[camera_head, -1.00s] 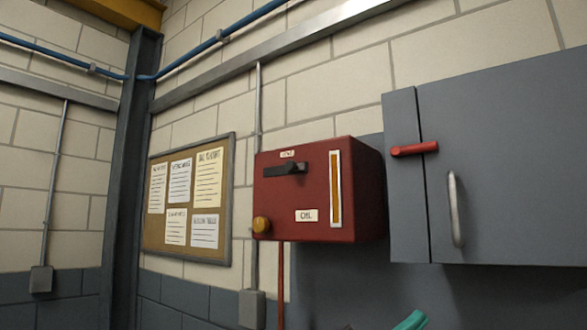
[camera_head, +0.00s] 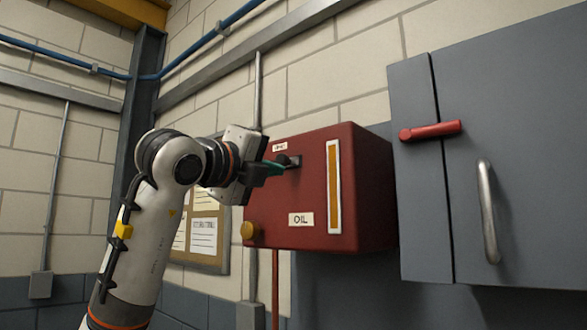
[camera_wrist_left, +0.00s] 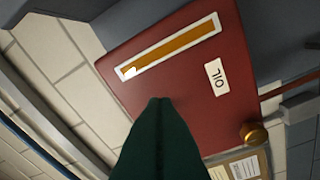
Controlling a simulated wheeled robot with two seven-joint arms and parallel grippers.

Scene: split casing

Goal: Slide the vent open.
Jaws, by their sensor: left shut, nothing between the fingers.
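The vent slide (camera_head: 291,160) is a small black part high on the front of the red oil box (camera_head: 318,240), just below a small white label (camera_head: 280,147). My left gripper (camera_head: 284,167) comes in from the left and its green fingertips are at the slide, partly covering it. I cannot tell whether they touch it. In the left wrist view the green fingers (camera_wrist_left: 160,103) are shut together with nothing between them, in front of the red box face (camera_wrist_left: 185,85). The slide is hidden there. My right gripper is not in view.
The box front also has an orange gauge strip (camera_head: 334,185), an OIL label (camera_head: 300,219) and a brass knob (camera_head: 249,231). To the right is a grey cabinet (camera_head: 455,180) with a red lever (camera_head: 432,130). A notice board (camera_head: 220,255) hangs behind my left arm.

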